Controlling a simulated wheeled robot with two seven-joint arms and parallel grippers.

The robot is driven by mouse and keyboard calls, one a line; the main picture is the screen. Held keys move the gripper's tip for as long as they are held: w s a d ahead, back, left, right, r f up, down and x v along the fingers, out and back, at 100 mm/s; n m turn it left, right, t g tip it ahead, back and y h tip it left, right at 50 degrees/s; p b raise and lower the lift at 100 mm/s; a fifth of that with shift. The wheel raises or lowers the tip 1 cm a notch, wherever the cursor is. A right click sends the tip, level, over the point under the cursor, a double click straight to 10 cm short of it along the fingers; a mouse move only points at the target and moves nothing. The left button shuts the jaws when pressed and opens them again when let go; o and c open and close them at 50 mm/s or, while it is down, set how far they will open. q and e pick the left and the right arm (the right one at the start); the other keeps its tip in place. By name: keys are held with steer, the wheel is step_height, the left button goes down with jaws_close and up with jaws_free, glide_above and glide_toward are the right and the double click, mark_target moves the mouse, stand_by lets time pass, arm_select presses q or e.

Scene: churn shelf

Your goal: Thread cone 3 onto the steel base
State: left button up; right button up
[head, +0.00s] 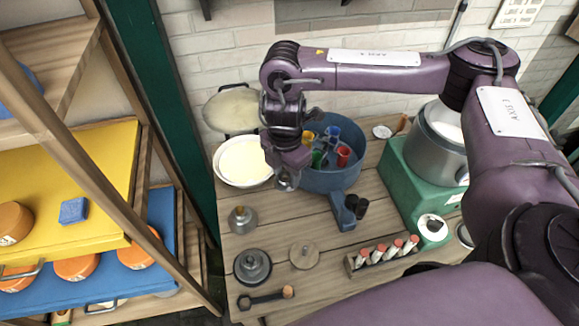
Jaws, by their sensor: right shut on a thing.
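My right gripper (287,181) comes down from the upper right and hangs above the table, just left of the blue tub. It is shut on a small grey metal piece that is mostly hidden by the fingers; I cannot tell whether this is cone 3. A dark grey stepped round part with a central stem, which looks like the steel base (253,267), stands on the table to the lower left of the gripper. A grey metal cone-shaped part (243,219) stands behind it, apart from it. No number is readable on either. My left gripper is not in view.
A blue tub (347,181) with coloured cups and a white bowl (220,172) flank the gripper. A wooden disc (304,255), a wrench-like tool (262,299) and a tube rack (386,257) lie in front. A green machine (402,184) stands right, shelving (152,170) left.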

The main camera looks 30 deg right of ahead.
mark_target(250, 258)
steer(key=s+a+f+n+b, duration=0.1)
steer(key=s+a+f, duration=0.1)
steer(key=a, duration=0.3)
steer(key=s+a+f+n+b, duration=0.1)
steer(key=s+a+f+n, duration=0.1)
steer(key=s+a, duration=0.1)
steer(key=s+a+f+n+b, duration=0.1)
steer(key=s+a+f+n, duration=0.1)
steer(key=a, duration=0.4)
steer(key=shift+s+a+f, duration=0.15)
steer(key=shift+s, duration=0.2)
steer(key=shift+s+a+f, duration=0.15)
steer(key=shift+s, duration=0.2)
steer(key=shift+s+f+n+b, duration=0.1)
steer(key=shift+n+b, duration=0.2)
steer(key=shift+b, duration=0.05)
steer(key=shift+f+b, duration=1.8)
steer(key=shift+b, duration=0.1)
steer(key=shift+r+p, duration=0.1)
steer(key=shift+p, duration=0.35)
steer(key=shift+f+b, duration=1.2)
steer(key=shift+f, duration=0.6)
steer(key=o, duration=1.2)
steer(key=shift+r, duration=0.1)
steer(key=shift+o, duration=0.4)
steer(key=shift+o, duration=1.3)
